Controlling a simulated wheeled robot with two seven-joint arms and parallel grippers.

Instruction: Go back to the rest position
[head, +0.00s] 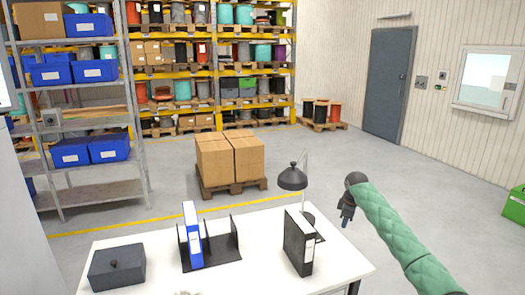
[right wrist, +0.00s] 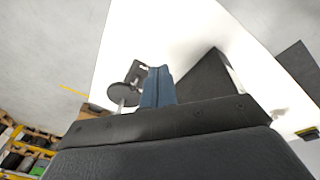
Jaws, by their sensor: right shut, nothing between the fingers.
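My right gripper (head: 345,222) hangs at the end of the green-sleeved right arm, just beyond the right edge of the white table. It is shut and empty, apart from the things on the table. Its closed blue fingers show in the right wrist view (right wrist: 157,87). My left gripper does not show in the head view.
On the white table (head: 262,270) stand a dark box (head: 117,268), a blue binder (head: 192,235) in a black rack (head: 222,250), a black binder (head: 298,243) and a lamp (head: 292,178). Boxes on a pallet (head: 230,160) stand behind.

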